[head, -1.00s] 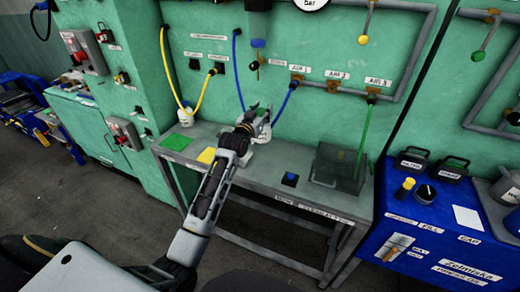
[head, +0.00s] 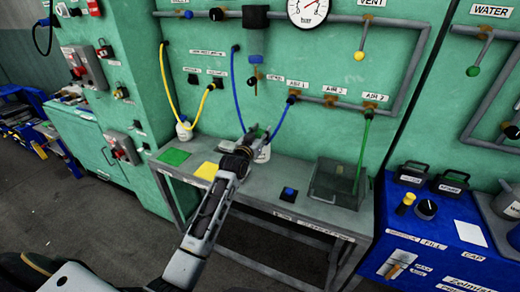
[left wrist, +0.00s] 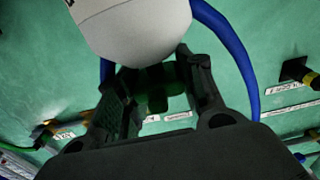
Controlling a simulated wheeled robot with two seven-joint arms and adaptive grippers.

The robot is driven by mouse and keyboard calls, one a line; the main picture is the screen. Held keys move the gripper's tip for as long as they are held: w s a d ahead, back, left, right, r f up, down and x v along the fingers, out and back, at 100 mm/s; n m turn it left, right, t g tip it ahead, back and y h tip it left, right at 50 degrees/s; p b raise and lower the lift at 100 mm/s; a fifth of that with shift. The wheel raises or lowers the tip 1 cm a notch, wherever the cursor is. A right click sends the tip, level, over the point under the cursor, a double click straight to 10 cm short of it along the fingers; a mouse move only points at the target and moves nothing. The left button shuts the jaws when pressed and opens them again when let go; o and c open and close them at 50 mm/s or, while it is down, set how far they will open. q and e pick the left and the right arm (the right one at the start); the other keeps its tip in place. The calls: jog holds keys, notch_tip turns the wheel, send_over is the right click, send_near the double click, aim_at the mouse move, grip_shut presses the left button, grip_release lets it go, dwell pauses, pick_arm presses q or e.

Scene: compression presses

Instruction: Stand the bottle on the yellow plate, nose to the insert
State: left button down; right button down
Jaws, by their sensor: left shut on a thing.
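My left gripper (head: 257,135) is over the back of the grey bench, in front of the green wall. It is shut on the bottle (head: 264,154). The bottle's white body also shows large at the top of the left wrist view (left wrist: 135,28). A dark green part of it (left wrist: 155,92) sits between the two fingers. In the head view the gripper hides much of the bottle; I cannot tell whether its base touches the bench. The yellow plate (head: 206,171) lies bare on the bench, left of the gripper. I cannot make out the insert. My right gripper is not in view.
A green plate (head: 174,157) lies left of the yellow plate. A white vessel with a yellow hose (head: 184,131) stands behind it. A blue hose (head: 282,127) hangs close by the gripper. A blue button block (head: 288,194) and a clear box (head: 337,185) stand to the right.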

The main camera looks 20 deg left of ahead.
pick_arm(q)
jog(key=shift+f, duration=1.25)
jog(key=shift+f, duration=1.95)
jog(key=c, duration=0.9)
grip_release()
jog(key=shift+f, duration=0.1)
jog(key=shift+s, duration=0.1)
jog(key=shift+s+a+r, duration=0.1)
jog(key=shift+s, duration=2.9)
jog(key=shift+s+a+r, duration=0.1)
jog(key=shift+s, duration=2.85)
